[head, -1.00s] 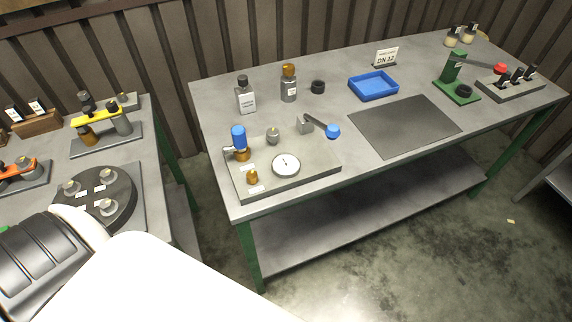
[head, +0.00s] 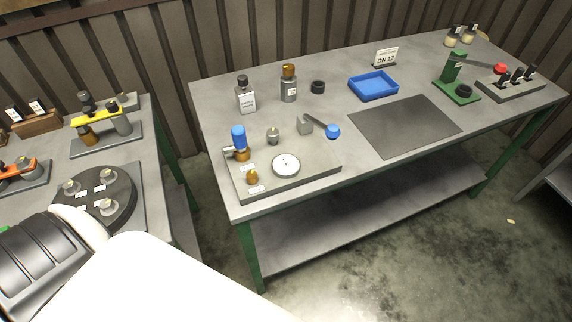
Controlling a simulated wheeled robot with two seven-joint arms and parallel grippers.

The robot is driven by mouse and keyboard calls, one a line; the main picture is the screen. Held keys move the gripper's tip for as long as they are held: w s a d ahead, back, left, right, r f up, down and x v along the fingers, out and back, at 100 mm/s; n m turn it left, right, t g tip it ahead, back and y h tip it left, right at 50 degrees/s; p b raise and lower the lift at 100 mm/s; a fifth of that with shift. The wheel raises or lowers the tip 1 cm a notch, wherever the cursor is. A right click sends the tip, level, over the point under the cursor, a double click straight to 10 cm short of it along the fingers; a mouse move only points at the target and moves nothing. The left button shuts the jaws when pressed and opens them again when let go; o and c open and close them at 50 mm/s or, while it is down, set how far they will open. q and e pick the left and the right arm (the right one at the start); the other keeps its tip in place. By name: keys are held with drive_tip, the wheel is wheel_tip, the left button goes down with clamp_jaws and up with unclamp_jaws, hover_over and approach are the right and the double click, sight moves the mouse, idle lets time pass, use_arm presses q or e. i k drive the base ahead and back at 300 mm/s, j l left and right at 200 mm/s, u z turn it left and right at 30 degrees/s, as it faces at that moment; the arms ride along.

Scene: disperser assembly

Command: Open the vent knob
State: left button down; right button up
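A grey plate fixture (head: 312,172) lies at the left front of the right-hand workbench. On it are a blue-capped brass valve (head: 239,139) with a metal side fitting, a small brass knob (head: 252,178) at the front left, a round white dial gauge (head: 286,165), a small metal fitting (head: 273,136) and a lever with a blue ball end (head: 333,131). Small white labels lie by the brass knob, but their text is too small to read, so I cannot tell which part is the vent knob. Neither gripper shows in the head view.
Behind the plate stand a labelled bottle (head: 246,98), an amber-topped bottle (head: 289,86) and a black ring (head: 318,87). A blue tray (head: 374,86), a dark mat (head: 405,126) and a green lever press (head: 456,80) are to the right. A black turntable (head: 98,199) is on the left bench.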

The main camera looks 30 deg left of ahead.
sight(252, 177)
drive_tip(key=u, duration=1.2)
